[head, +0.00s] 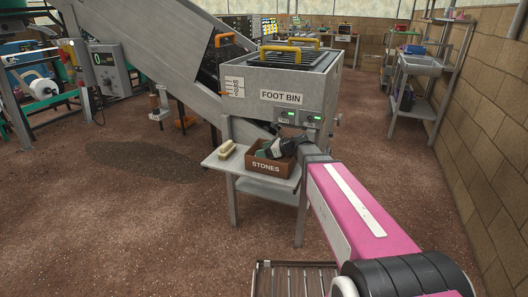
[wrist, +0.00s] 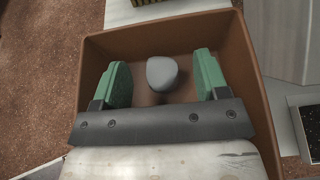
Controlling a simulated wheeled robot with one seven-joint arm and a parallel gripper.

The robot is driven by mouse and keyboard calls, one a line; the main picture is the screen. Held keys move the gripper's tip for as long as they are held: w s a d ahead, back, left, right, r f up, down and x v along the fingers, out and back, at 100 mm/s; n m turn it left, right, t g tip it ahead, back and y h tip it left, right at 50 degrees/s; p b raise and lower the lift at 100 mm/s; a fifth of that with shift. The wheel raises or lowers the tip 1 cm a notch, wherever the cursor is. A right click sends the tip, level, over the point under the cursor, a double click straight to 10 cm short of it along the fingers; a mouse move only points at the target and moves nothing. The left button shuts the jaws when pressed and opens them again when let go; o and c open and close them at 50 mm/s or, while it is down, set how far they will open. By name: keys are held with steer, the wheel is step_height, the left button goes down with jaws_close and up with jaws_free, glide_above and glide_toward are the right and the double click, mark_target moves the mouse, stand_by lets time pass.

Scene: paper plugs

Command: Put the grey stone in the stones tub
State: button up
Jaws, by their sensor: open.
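The stones tub (head: 264,167) is a brown box labelled STONES on a grey shelf below the foot bin. The tub (wrist: 92,70) fills much of the wrist view, seen from above. The grey stone (wrist: 162,73) is smooth and rounded and shows within the tub's walls, between my fingers in the picture. My gripper (wrist: 160,84) is open, with a green finger on each side of the stone and a visible gap to each. In the head view my gripper (head: 270,152) is over the tub, and the stone cannot be made out there.
A brush (head: 227,150) lies on the shelf (head: 218,163) left of the tub. The grey foot bin (head: 280,90) stands close behind and above the tub. The brown floor to the left is open, and a block wall runs along the right.

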steer(key=shift+r, duration=0.4)
steer(key=v, duration=1.2)
